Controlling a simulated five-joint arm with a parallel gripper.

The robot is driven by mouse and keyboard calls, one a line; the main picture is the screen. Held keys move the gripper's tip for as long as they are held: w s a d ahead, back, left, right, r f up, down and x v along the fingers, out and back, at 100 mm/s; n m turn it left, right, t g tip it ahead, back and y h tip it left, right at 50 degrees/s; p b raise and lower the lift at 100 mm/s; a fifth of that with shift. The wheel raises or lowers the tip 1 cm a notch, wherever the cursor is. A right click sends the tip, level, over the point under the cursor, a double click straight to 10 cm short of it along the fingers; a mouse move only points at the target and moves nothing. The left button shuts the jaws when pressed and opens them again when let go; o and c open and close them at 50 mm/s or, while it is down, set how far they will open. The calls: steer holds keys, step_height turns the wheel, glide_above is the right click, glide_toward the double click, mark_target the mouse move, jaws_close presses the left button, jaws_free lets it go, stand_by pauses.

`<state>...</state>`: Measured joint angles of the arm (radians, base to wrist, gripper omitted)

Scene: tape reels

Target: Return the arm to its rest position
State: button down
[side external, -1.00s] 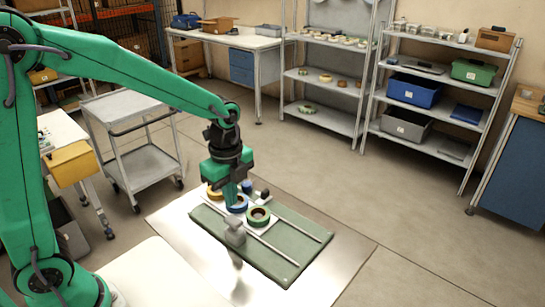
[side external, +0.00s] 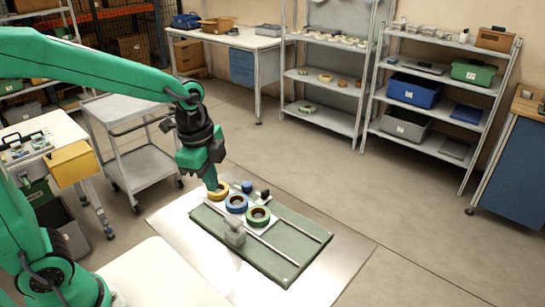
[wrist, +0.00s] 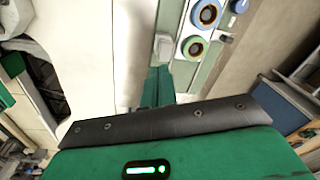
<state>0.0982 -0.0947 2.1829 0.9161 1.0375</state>
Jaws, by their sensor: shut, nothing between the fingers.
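My gripper (side external: 211,182) is shut and empty, pointing down above the left end of the work board. Its fingers also show in the wrist view (wrist: 158,88), close together. A yellow tape reel (side external: 220,196), a blue tape reel (side external: 236,210) and a green tape reel (side external: 258,225) lie in a row on a pale strip. In the side view the fingertips overlap the yellow reel's edge; I cannot tell the gap between them. In the wrist view the blue reel (wrist: 195,16) and green reel (wrist: 185,48) lie beyond the fingers.
The green board (side external: 285,265) carries two rails and a grey block (side external: 235,236). Small dark and blue knobs (side external: 247,187) stand behind the reels. A grey cart (side external: 145,165) and a yellow bin (side external: 72,163) stand at left. Floor to the right is open.

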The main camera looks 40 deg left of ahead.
steer(key=s+a+r+n+t, duration=0.3)
steer(key=s+r+n, duration=0.3)
steer(key=s+n, duration=0.5)
steer(key=shift+a+n+t, duration=0.15)
steer(key=shift+n+t, duration=0.35)
steer(key=shift+n, duration=0.5)
steer(key=c, duration=2.1)
jaws_free()
